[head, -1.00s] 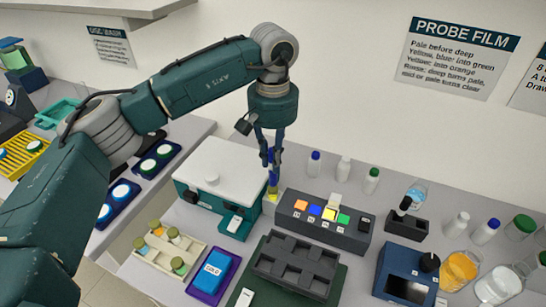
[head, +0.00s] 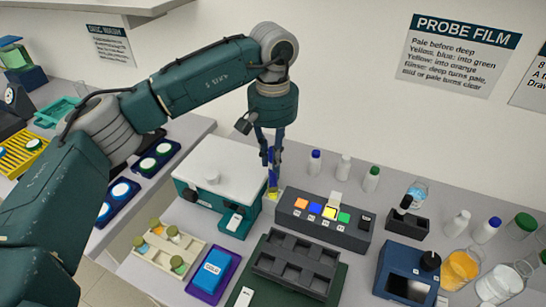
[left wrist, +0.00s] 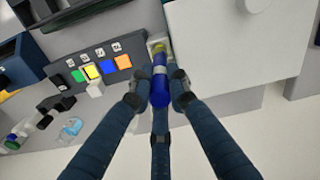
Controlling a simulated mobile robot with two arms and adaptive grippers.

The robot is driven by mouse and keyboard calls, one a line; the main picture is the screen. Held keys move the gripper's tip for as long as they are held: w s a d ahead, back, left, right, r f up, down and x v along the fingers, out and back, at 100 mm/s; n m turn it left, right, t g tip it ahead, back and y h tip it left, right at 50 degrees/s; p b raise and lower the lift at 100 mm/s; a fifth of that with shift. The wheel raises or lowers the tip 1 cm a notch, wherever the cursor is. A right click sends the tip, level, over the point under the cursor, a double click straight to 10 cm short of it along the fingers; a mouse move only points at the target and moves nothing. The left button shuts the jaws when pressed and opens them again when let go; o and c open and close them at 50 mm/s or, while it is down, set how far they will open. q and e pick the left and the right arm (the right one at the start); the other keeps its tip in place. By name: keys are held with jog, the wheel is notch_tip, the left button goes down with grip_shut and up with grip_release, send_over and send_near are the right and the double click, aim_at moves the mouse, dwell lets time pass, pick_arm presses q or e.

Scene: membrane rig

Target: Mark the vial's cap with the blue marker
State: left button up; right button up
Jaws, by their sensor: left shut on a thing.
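My left gripper (head: 271,156) is shut on the blue marker (left wrist: 160,85), which stands roughly upright between the fingers; the marker also shows in the head view (head: 272,174). Below the marker, a small yellow-topped item (head: 272,195) sits between the white-lidded box and the row of coloured pads. It looks like the vial, but the marker and fingers partly cover it. In the left wrist view, the marker's lower end lines up with this yellow part; I cannot tell whether they touch. My right gripper is not in view.
The white-lidded box (head: 226,167) stands close on the left, the dark block with coloured pads (head: 318,236) close on the right. In front are a tray of capped vials (head: 152,262), a blue item on a purple tray (head: 234,274) and a dark rack (head: 296,268). Bottles stand at right.

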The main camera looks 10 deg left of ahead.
pick_arm(q)
notch_tip(320, 180, up, 6)
jog(key=p, duration=0.3)
jog(key=shift+r, duration=0.3)
